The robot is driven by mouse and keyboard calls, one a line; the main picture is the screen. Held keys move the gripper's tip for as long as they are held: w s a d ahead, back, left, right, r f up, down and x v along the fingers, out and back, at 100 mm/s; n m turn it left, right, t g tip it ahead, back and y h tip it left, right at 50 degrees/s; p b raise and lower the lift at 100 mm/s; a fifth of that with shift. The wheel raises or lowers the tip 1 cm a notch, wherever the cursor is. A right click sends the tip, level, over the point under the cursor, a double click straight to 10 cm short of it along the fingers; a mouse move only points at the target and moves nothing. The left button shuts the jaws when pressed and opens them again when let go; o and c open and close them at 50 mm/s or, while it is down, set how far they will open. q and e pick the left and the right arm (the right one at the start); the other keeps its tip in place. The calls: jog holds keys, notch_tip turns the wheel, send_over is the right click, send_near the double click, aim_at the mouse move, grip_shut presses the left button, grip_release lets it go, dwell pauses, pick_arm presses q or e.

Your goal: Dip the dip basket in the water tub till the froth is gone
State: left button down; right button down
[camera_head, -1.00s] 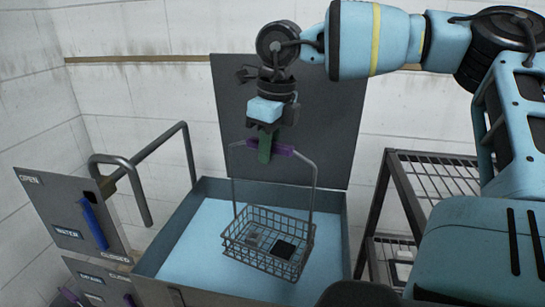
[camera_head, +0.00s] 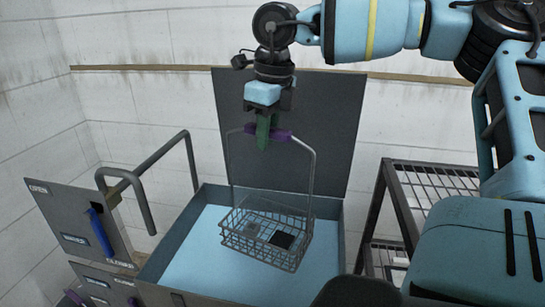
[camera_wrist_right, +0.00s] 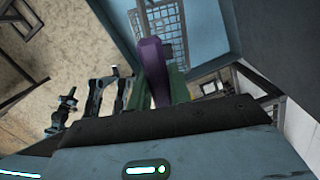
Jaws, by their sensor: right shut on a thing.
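My right gripper (camera_head: 266,133) is shut on the purple grip (camera_head: 283,135) at the top of the dip basket's handle. A small grey piece (camera_head: 253,229) and a black piece (camera_head: 282,240) lie in the basket. No froth is clearly visible. The right wrist view also shows the purple grip (camera_wrist_right: 154,75) and the basket (camera_wrist_right: 163,28) beyond. My left gripper is out of view.
A grey upright panel (camera_head: 330,140) stands behind the tub. At left are a label panel with a blue lever (camera_head: 101,232) and a bent metal rail (camera_head: 150,162). A wire-shelf rack (camera_head: 430,185) stands at right. White walls close the back.

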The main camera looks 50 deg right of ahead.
jog(key=shift+r+p, duration=0.6)
jog(key=shift+r, duration=0.95)
jog(key=shift+r+p, duration=0.7)
jog(key=shift+r, duration=0.75)
